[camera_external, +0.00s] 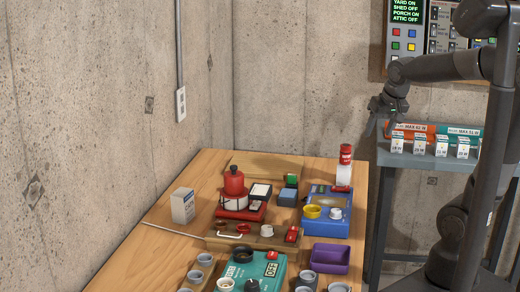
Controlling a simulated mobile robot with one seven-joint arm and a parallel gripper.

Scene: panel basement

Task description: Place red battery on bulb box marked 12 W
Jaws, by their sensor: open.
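A red cylinder with a white band (345,154) stands upright at the table's back right corner, above a white part; whether this is the red battery I cannot tell. Several small white bulb boxes stand in a row on the grey shelf at right, including the leftmost box (397,145) and another box (441,148). Their printed wattages are too small to read surely, so I cannot tell which is marked 12 W. My gripper (380,125) is open, apart from the cylinder, up and right of it, near the shelf's left end. Nothing shows between its fingers.
Red and teal strips marked MAX 62 W (411,128) and MAX 51 W (463,131) run behind the boxes. The wooden table (195,170) holds a white box (183,206), red device (234,185), blue device (326,222), purple tray (331,258) and teal device (252,272). A control panel hangs behind.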

